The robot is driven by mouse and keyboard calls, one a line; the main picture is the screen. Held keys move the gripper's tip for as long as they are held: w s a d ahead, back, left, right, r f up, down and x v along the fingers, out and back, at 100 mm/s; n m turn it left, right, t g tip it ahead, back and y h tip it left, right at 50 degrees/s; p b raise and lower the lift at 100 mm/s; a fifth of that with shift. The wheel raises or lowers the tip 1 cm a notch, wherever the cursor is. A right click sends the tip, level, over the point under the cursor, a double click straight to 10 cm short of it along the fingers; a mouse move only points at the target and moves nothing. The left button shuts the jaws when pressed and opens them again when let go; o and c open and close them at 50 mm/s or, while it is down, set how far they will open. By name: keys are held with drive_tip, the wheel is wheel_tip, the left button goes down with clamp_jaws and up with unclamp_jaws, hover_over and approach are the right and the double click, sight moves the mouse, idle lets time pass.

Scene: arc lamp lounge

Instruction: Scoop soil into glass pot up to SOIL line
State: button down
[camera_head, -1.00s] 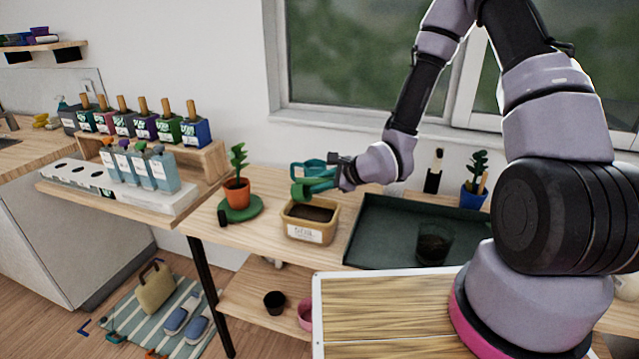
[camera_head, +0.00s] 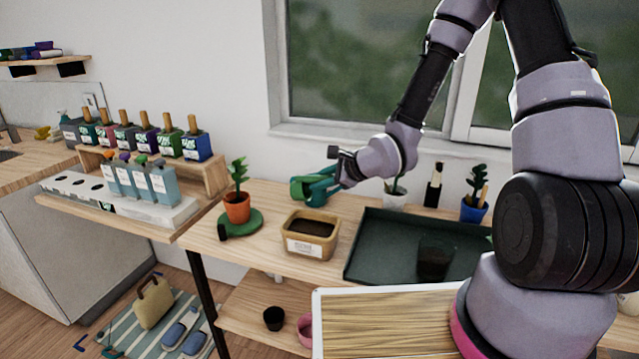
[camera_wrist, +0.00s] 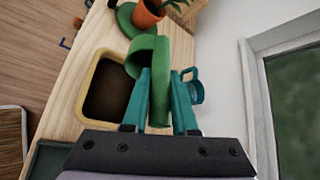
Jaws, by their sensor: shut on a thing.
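My gripper (camera_head: 322,185) is shut on a green scoop (camera_wrist: 148,55), with its teal fingers on either side of it. The scoop (camera_head: 302,188) is in the air above and behind the tan soil bin (camera_head: 290,229), apart from it. The bin also shows in the wrist view (camera_wrist: 74,100), left of the scoop, with dark soil (camera_wrist: 107,88) inside. The glass pot (camera_head: 434,258) stands on the dark tray, right of the bin. It is dark and see-through, with what looks like soil low inside. Its SOIL line and the scoop's contents cannot be made out.
The dark tray (camera_head: 375,262) has raised edges. A potted plant (camera_head: 237,208) on a green saucer stands left of the bin. A teal handled vessel (camera_wrist: 195,90) is behind the scoop. A white pot (camera_head: 395,200) and blue pot (camera_head: 473,211) stand near the wall.

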drive_tip(key=h, duration=0.1)
drive_tip(key=r+g+h, duration=0.1)
drive_tip(key=h, duration=0.1)
drive_tip(key=shift+a+r+n, duration=0.1)
drive_tip(key=shift+a+n, duration=0.05)
drive_tip(key=shift+n, duration=0.15)
drive_tip(key=shift+g+h, duration=0.5)
drive_tip(key=shift+h, duration=0.2)
drive_tip(key=shift+r+h, duration=0.15)
drive_tip(key=shift+h, duration=0.25)
drive_tip(key=shift+n+g+h, duration=0.3)
drive_tip(key=shift+h, duration=0.1)
drive_tip(key=shift+r, duration=0.15)
